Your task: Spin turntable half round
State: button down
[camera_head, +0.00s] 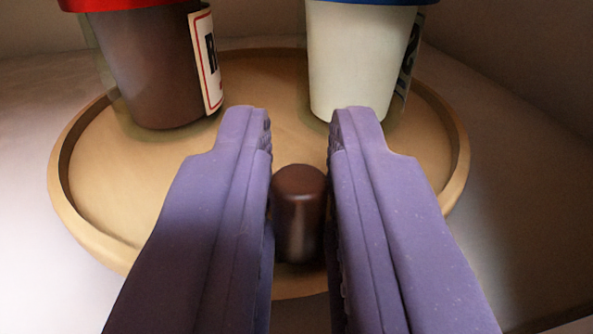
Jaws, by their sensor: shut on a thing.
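The turntable (130,205) is a round tan disc with a raised rim. A short dark brown peg (299,205) stands upright on its near part. My gripper (299,125) is two purple fingers reaching over the turntable, shut on the peg, with one finger along each side of it. The fingertips extend past the peg toward the jars. The peg's lower end and the near rim are partly hidden by the fingers.
A brown jar (150,70) with a red lid and a label stands at the back left of the turntable. A white jar (358,60) with a blue lid stands at the back right. Pale walls (510,100) rise close around the turntable.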

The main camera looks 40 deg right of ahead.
jog(key=shift+s+d, duration=0.2)
jog(key=shift+d, duration=0.15)
dwell(0.4)
jog(key=c, duration=1.3)
grip_release()
